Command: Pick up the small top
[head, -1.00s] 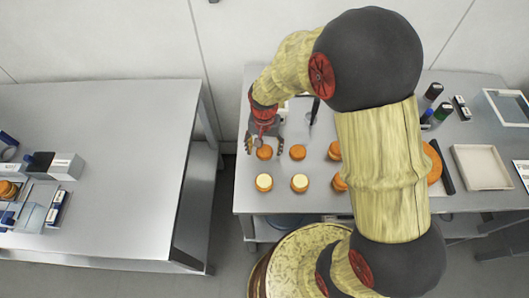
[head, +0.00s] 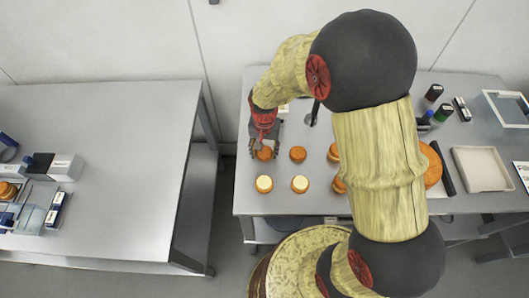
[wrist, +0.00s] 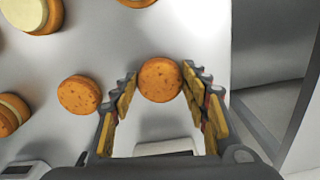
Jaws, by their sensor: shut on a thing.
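A small orange-brown round top (head: 265,155) is at the left end of the back row on the right-hand table. My gripper (head: 263,147) is shut on it, with a finger on either side. In the wrist view the top (wrist: 160,80) sits between the fingertips, low at the table surface; whether it is clear of the table I cannot tell. Similar plain orange tops (head: 298,153) stand beside it, one also close left of the fingers in the wrist view (wrist: 79,94). In front are rounds with pale cream filling (head: 264,183).
A larger orange round (head: 432,165), a dark bar (head: 442,168), a white tray (head: 482,168) and bottles (head: 433,92) stand to the right. My arm hides part of the rows. The table's left edge is close to my gripper.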

